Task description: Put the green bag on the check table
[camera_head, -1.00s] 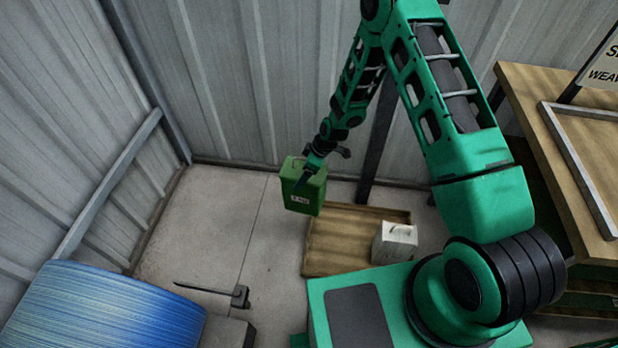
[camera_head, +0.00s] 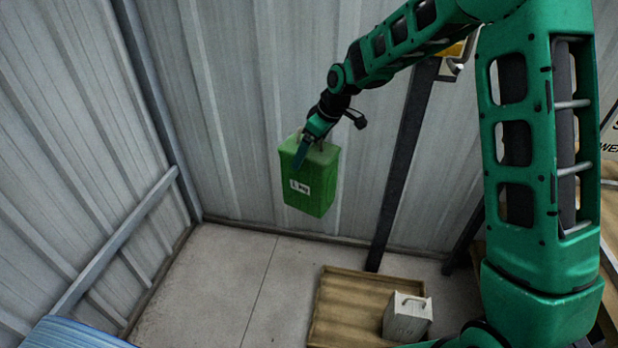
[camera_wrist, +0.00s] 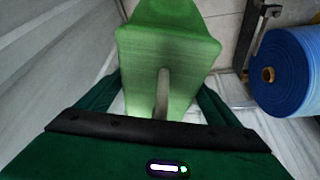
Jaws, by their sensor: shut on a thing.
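The green bag (camera_head: 310,182) is a boxy bag with a white label reading "1 kg". My gripper (camera_head: 302,150) is shut on the bag's top and holds it upright in the air, in front of the grey corrugated wall. In the wrist view the green bag (camera_wrist: 168,50) hangs between the two fingers of my gripper (camera_wrist: 163,95), with its pale handle between them. The check table cannot be made out for certain; a wooden edge (camera_head: 608,290) shows at the far right, mostly hidden behind my arm.
A wooden tray (camera_head: 345,300) lies on the floor with a white bag (camera_head: 407,318) at its right side. A dark slanted post (camera_head: 403,165) stands behind it. A blue roll (camera_head: 70,335) is at the lower left, also in the wrist view (camera_wrist: 295,70). Floor left of the tray is clear.

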